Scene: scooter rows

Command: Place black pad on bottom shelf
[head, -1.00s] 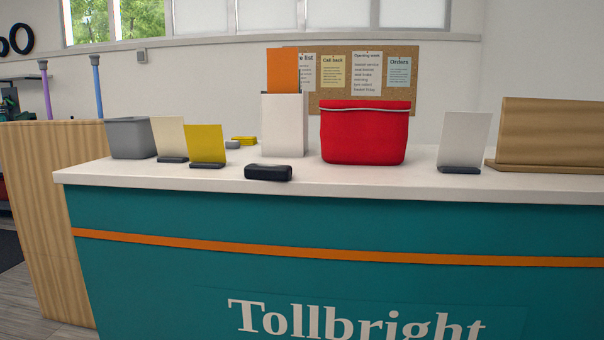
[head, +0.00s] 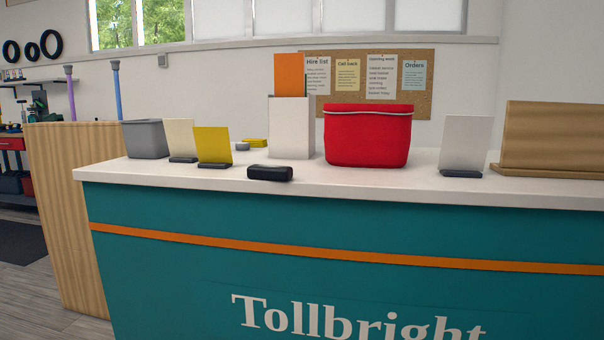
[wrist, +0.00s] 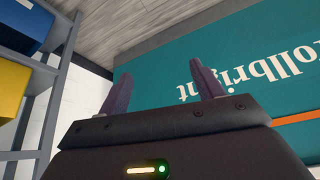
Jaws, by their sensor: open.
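A small black rounded block (head: 270,173), the only pad-like black thing I see, lies on the white counter (head: 350,186) near its front edge. I cannot tell for sure that it is the black pad. My gripper (wrist: 160,70) shows only in the wrist view. Its two fingers are apart with nothing between them, with the teal counter front (wrist: 245,60) and floor beyond. A grey shelf rack (wrist: 52,85) stands at the left of the wrist view; I cannot tell which level its visible shelves are.
The counter also holds a red bag (head: 367,138), a white holder (head: 291,130), a grey bin (head: 144,138), a yellow card (head: 213,145) and other card stands. A blue box (wrist: 25,25) and a yellow box (wrist: 12,88) sit on the rack. Grey floor (head: 40,285) is open at left.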

